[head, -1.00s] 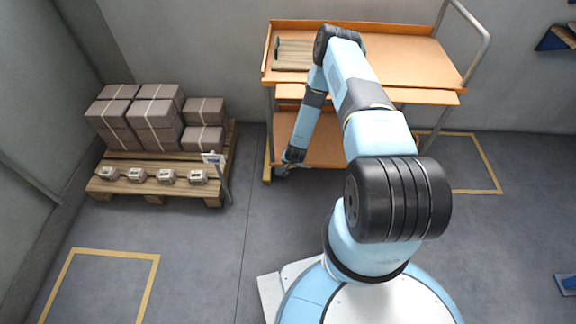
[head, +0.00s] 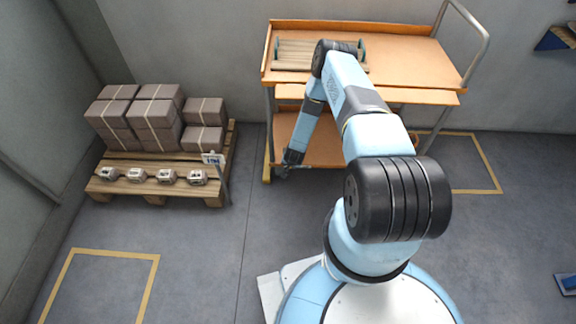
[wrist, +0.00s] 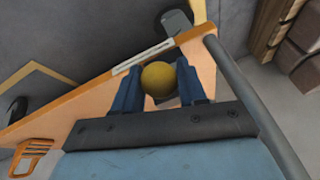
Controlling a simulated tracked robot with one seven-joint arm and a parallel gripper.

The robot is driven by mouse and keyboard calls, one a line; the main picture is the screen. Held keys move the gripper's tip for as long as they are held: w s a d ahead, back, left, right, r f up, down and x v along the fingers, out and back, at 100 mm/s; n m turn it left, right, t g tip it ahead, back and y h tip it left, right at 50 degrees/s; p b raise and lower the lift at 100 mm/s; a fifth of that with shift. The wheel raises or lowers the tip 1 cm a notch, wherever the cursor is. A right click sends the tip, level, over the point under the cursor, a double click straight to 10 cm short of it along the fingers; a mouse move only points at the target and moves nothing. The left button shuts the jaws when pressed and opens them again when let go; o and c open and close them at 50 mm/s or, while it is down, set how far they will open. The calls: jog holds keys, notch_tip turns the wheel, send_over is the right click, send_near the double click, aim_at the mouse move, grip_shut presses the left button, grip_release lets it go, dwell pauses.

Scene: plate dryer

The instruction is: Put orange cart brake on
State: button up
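The orange cart (head: 405,55) stands against the back wall in the head view, with a top deck, a lower shelf and a grey push rail. My gripper (head: 283,171) is low at the cart's front left corner, small and dark there. In the wrist view my gripper (wrist: 158,75) has its two blue fingers spread around a yellow ball knob (wrist: 158,78). The knob sits between the fingers near the orange shelf edge. The fingers look apart, but whether either touches the knob is unclear. What the knob is fixed to is hidden.
A pallet (head: 150,180) with boxes (head: 155,112) and several small metal parts stands left of the cart, with a small sign (head: 213,160) at its corner. A wooden rack (head: 295,55) lies on the cart's deck. Dark wheels (wrist: 177,22) show in the wrist view. The floor between is clear.

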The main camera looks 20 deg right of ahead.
jog(key=shift+a, duration=0.1)
grip_shut()
jog(key=shift+a, duration=0.2)
jog(key=shift+d, duration=0.1)
